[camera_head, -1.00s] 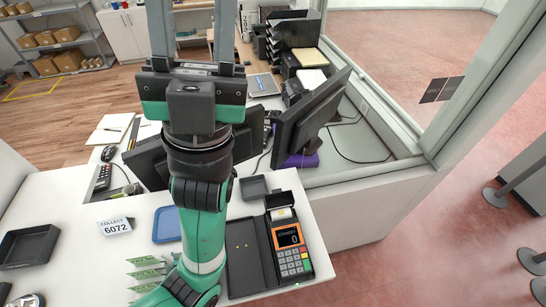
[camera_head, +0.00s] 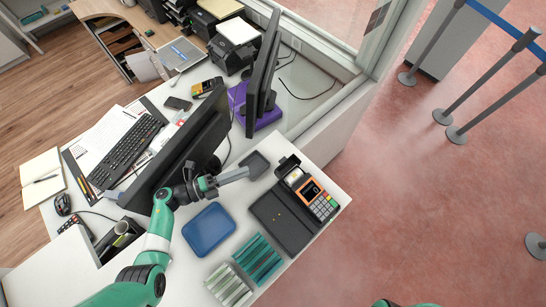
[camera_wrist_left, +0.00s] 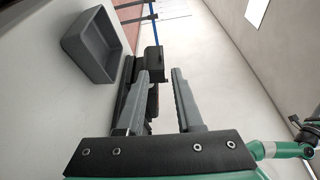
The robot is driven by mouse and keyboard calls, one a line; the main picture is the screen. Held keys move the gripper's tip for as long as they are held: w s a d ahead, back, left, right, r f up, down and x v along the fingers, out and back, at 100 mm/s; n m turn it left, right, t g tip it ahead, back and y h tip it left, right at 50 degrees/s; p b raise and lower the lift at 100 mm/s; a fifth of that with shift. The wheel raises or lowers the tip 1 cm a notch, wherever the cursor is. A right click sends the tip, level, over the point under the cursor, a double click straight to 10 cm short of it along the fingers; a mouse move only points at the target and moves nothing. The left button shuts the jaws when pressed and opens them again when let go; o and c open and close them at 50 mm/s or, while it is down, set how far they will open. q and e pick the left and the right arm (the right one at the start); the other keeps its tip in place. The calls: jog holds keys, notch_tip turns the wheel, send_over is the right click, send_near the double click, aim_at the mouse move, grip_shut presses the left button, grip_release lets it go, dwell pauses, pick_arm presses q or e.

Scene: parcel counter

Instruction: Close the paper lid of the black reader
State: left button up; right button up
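The black reader (camera_head: 314,194) lies at the right end of the counter, with an orange-framed screen and a keypad. Its paper lid (camera_head: 287,164) stands raised at the reader's far end, with a white paper roll (camera_head: 295,175) showing below it. In the left wrist view the dark raised lid (camera_wrist_left: 154,62) is ahead, between the finger lines. My left gripper (camera_head: 247,172) is open and empty, left of the lid and apart from it, pointing toward it above the counter. Its two separated fingers show in the left wrist view (camera_wrist_left: 160,77). My right gripper is out of view.
A small grey tray (camera_head: 257,164) sits near my left fingertips. A black folder (camera_head: 281,220) lies beside the reader, with a blue tray (camera_head: 209,230) and card racks (camera_head: 258,258) nearby. Monitors (camera_head: 184,150) stand behind the arm. The counter edge drops off right of the reader.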

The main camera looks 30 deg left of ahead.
aim_at(286, 166)
pick_arm(q)
jog(key=b+x, duration=0.1)
jog(key=x, duration=1)
jog(key=shift+w+d+b, duration=0.1)
jog(key=shift+d+b, duration=0.2)
grip_shut()
dwell(0.8)
